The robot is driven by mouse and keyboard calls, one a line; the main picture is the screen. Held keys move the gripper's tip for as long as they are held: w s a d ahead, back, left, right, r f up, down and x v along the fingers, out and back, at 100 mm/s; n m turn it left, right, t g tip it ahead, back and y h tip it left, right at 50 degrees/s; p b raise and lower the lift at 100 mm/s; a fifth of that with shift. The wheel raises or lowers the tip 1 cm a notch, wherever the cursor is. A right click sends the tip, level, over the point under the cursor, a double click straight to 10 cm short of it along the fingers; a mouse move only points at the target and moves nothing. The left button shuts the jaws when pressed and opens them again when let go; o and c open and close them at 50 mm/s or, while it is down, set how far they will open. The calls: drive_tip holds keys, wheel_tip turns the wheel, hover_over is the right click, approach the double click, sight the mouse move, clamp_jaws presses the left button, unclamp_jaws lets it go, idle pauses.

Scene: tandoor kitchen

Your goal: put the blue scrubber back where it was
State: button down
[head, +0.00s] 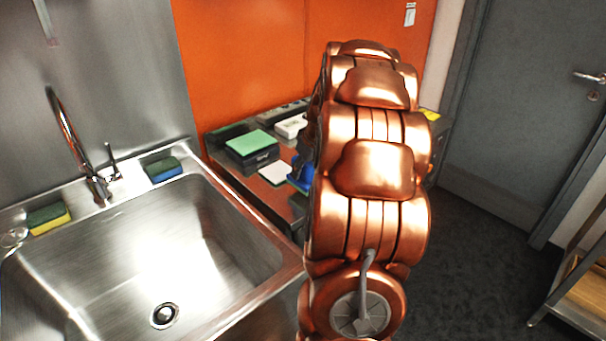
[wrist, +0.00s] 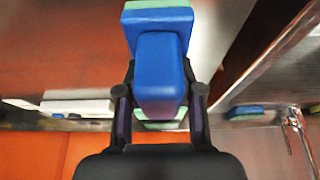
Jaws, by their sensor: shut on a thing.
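The blue scrubber (wrist: 160,68) is between the two fingers of my gripper (wrist: 160,98) in the wrist view, and the gripper is shut on it. A wider blue block with a pale green edge (wrist: 157,27) shows just beyond it; I cannot tell whether it is part of the scrubber or separate. In the head view, a patch of blue (head: 299,178) shows beside my arm over the counter (head: 228,178). My arm hides the gripper and most of the blue there. I cannot tell whether the scrubber touches the counter.
A green pad on a dark box (head: 252,150), a white pad (head: 275,173) and a white block (head: 291,126) are on the counter. Left is the steel sink (head: 190,240), with a green-and-blue sponge (head: 163,170), a green-and-yellow sponge (head: 48,218) and a faucet (head: 75,150) along its rim.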

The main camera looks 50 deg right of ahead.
drive_tip(key=shift+f, duration=1.2)
drive_tip(key=shift+f, duration=0.2)
drive_tip(key=c, duration=0.7)
unclamp_jaws()
drive_tip(key=shift+r, duration=0.1)
drive_tip(key=shift+s+r, duration=0.1)
drive_tip(key=shift+r, duration=0.35)
drive_tip(key=b+v, duration=0.2)
drive_tip(key=v, duration=0.9)
drive_tip(key=shift+s+r, duration=0.1)
drive_tip(key=shift+r, duration=0.05)
